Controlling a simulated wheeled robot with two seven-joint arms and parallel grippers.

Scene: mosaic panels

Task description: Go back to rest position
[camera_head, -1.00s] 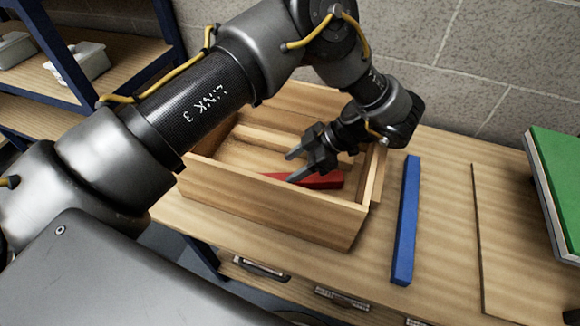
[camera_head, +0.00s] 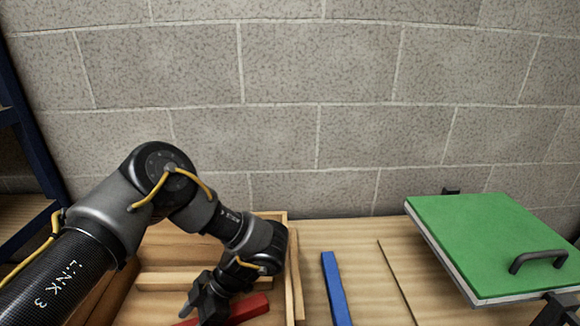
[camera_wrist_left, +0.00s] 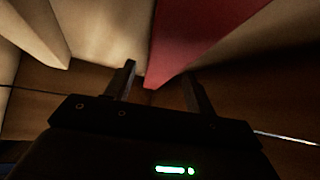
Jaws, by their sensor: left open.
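My left gripper (camera_head: 196,312) is open and reaches down into the wooden box (camera_head: 294,285), close to a red piece (camera_head: 250,309). In the left wrist view, the two fingers of the left gripper (camera_wrist_left: 158,76) stand apart with nothing held between them. The red piece (camera_wrist_left: 200,35) lies just beyond the fingertips there, and I cannot tell whether a finger touches it. The lower part of the box is cut off by the bottom edge of the head view. My right gripper is not in view.
A blue bar (camera_head: 336,289) lies on the wooden table (camera_head: 365,275) right of the box. A green panel with a black handle (camera_head: 538,261) stands at the right. A pale wood strip (camera_head: 165,281) is in the box. A block wall (camera_head: 300,100) rises behind; a blue-framed shelf is at left.

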